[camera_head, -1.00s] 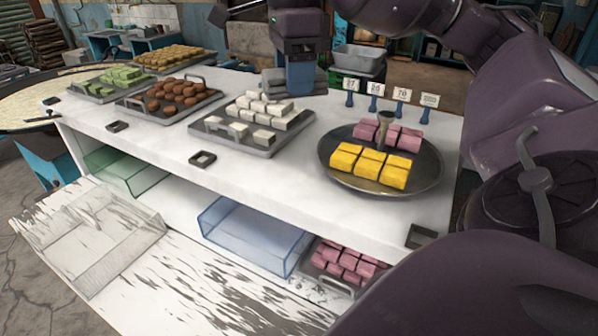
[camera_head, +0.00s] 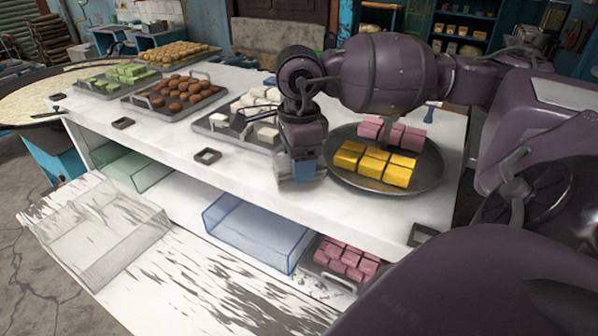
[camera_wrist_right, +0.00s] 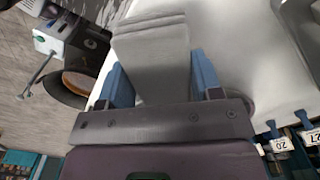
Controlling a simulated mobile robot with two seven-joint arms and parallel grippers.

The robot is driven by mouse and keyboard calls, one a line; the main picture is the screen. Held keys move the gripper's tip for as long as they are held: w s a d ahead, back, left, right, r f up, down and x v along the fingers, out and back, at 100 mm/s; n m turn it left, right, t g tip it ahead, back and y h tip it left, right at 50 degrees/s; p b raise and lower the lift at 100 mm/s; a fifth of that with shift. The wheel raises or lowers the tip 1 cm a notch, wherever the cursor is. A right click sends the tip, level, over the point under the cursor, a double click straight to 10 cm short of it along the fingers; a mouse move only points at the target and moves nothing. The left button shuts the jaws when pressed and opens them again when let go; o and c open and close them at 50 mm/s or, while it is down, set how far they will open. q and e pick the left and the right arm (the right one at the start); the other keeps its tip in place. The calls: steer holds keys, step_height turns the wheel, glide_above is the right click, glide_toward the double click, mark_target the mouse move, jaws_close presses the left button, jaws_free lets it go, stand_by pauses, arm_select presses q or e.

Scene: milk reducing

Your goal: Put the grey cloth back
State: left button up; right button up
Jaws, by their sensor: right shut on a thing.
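The grey cloth (camera_wrist_right: 150,60) is folded into a thick flat pad and sits between the blue fingers of my right gripper (camera_wrist_right: 158,75) in the right wrist view. In the head view my right gripper (camera_head: 300,176) points down at the front part of the white table (camera_head: 250,185), left of the round pan. Only a little of the cloth (camera_head: 286,172) shows there beside the fingers. I cannot tell whether it touches the tabletop. My left gripper is not in view.
A round dark pan (camera_head: 431,170) with yellow and pink blocks stands close to the right. A tray (camera_head: 215,128) with white blocks is just left of the gripper, partly hidden. A blue clear bin (camera_head: 255,232) is below the table edge. The front-left tabletop is mostly clear.

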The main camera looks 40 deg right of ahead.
steer(key=shift+f, duration=1.55)
steer(key=shift+f, duration=0.15)
steer(key=o, duration=0.9)
step_height(320, 180, up, 12)
steer(key=shift+r, duration=0.2)
steer(key=shift+f, duration=0.1)
